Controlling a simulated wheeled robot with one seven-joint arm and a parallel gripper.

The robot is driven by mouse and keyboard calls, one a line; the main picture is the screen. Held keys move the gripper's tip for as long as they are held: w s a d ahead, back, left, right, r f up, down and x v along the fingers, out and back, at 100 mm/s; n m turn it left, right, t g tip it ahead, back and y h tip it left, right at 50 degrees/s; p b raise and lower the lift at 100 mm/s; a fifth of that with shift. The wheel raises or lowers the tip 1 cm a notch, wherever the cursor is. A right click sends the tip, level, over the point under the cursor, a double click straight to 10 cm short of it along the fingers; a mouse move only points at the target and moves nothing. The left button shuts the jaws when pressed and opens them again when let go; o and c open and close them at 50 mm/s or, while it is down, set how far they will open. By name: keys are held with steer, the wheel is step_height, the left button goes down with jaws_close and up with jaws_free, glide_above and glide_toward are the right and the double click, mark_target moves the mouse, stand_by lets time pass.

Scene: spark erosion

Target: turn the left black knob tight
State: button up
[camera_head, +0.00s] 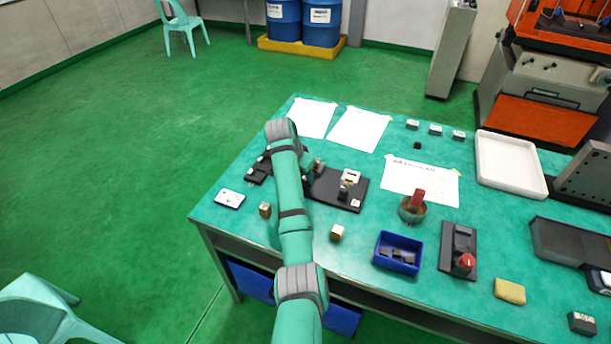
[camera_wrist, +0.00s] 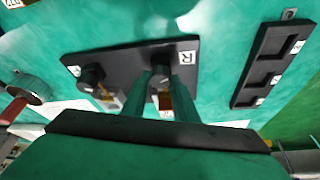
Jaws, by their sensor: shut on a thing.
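A black plate (camera_head: 326,190) on the green table carries two black knobs. The right knob (camera_head: 343,192) shows in the head view and also in the wrist view (camera_wrist: 91,75), free of my gripper. The left black knob (camera_wrist: 161,78) shows in the wrist view between the two green fingers of my gripper (camera_wrist: 161,88), which is shut on it. In the head view my arm hides most of the left knob and my fingertips. The knob's turn angle cannot be read.
A black slotted tray (camera_wrist: 272,62) lies beside the plate, on the left in the head view. Small tan blocks (camera_head: 337,233), a blue bin (camera_head: 398,252), a round container (camera_head: 411,211) and a red-button box (camera_head: 459,251) stand nearby. Papers (camera_head: 360,129) lie behind.

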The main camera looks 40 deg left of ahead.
steer(key=m, duration=0.1)
steer(key=m+h, duration=0.1)
steer(key=m, duration=0.2)
steer(key=shift+a+m+g+h, duration=0.25)
steer(key=shift+m+g+h, duration=0.05)
steer(key=shift+g, duration=0.1)
steer(key=m+g+h, duration=0.1)
steer(key=m, duration=0.3)
steer(key=shift+a+m, duration=0.1)
steer(key=shift+m, duration=0.3)
steer(key=o, duration=1.1)
steer(key=shift+w, duration=0.1)
steer(key=shift+c, duration=0.2)
steer(key=shift+r, duration=0.1)
steer(key=v, duration=1)
steer(key=shift+a+r, duration=0.2)
steer(key=shift+a, duration=0.15)
